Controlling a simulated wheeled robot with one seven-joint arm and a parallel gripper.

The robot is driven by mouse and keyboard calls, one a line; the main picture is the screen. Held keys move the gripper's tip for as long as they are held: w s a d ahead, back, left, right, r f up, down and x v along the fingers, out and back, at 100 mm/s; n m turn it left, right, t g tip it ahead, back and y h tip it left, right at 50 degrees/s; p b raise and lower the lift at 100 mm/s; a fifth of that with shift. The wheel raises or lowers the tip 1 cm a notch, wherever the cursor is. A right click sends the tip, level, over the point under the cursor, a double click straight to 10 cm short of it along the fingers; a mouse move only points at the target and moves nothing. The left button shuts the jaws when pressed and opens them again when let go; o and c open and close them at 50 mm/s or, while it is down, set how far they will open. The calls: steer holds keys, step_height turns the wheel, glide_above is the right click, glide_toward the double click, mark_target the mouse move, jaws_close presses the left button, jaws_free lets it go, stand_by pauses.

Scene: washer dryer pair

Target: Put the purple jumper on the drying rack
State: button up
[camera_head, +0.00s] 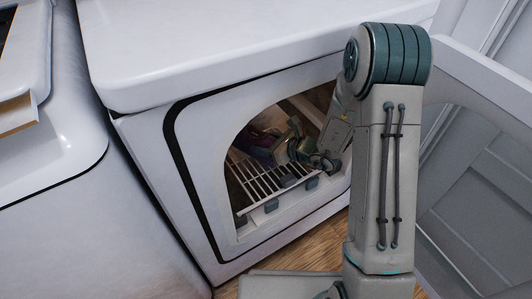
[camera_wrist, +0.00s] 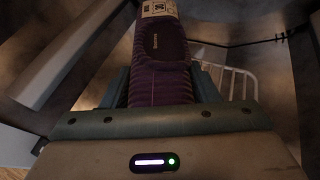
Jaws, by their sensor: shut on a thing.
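The purple jumper (camera_head: 254,140) is inside the dryer drum in the head view, partly hidden by my gripper (camera_head: 282,148) and the door opening's edge. In the wrist view the jumper (camera_wrist: 165,50) is a dark purple folded bundle with a pale printed patch at its far end. My gripper (camera_wrist: 163,88) is shut on it, with one finger on each side. The white wire drying rack (camera_head: 268,182) sits low in the dryer opening, below the jumper. Part of the rack shows right of the jumper in the wrist view (camera_wrist: 243,68). I cannot tell whether the jumper touches the rack.
The white dryer (camera_head: 190,40) surrounds my forearm at its round opening, so the rim is close. Its open door (camera_head: 480,75) stands at the right behind my arm. A white washer (camera_head: 70,210) stands at the left. Wooden floor (camera_head: 310,245) shows below.

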step_height(320, 180, down, 4)
steer(key=shift+r+b, duration=0.1)
steer(key=shift+b, duration=0.75)
steer(key=shift+r, duration=0.1)
steer(key=o, duration=1.3)
steer(key=shift+d, duration=0.1)
